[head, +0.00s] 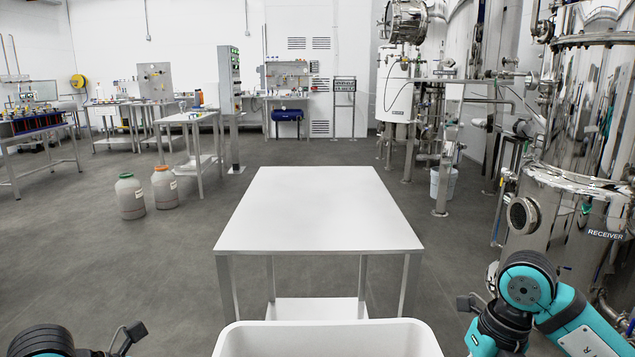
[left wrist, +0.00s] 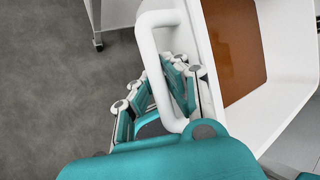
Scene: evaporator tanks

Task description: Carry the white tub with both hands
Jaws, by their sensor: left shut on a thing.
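The white tub (head: 325,340) is at the bottom centre of the head view, cut off by the frame edge, with its far rim close to the near edge of the white table. In the left wrist view the tub's white side handle (left wrist: 150,50) passes between the fingers of my left gripper (left wrist: 162,92), which is shut on it. A flat brown surface (left wrist: 235,45) shows inside the tub. My right arm comes in at the right of the head view, but its fingers are out of frame, so its hold on the tub is hidden.
A bare white table (head: 318,205) stands straight ahead, with a lower shelf (head: 316,308). The steel receiver tank (head: 570,235) is close on the right. A green-lidded jar (head: 130,196) and an orange-lidded jar (head: 165,188) stand on the floor at left.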

